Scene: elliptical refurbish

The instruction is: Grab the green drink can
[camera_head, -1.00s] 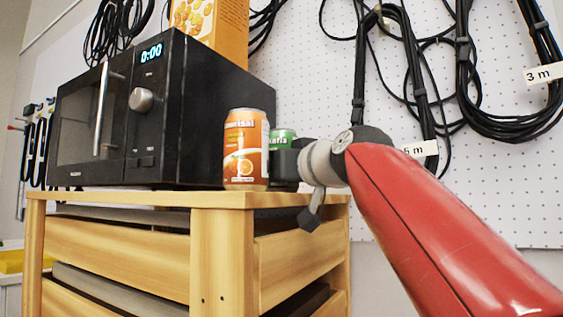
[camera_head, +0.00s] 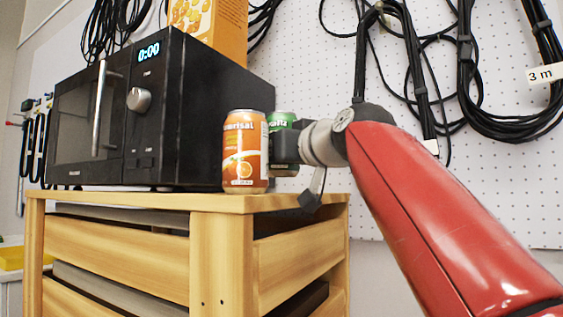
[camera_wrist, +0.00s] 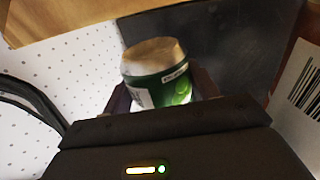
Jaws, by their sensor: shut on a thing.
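The green drink can (camera_head: 281,122) stands behind and to the right of an orange drink can (camera_head: 245,151) in the head view. My gripper (camera_head: 284,147) reaches in from the right and is shut on the green can, hiding part of its side. In the wrist view the green can (camera_wrist: 157,73) sits between the two fingers of my gripper (camera_wrist: 163,97). The bottom of the can is hard to judge, but it looks slightly raised off the wooden top.
The orange can stands close beside my gripper, on the wooden cabinet (camera_head: 221,202). A black microwave (camera_head: 205,110) is to the left, with a yellow box (camera_head: 222,30) on top. Cables (camera_head: 465,60) hang on the white pegboard behind my arm.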

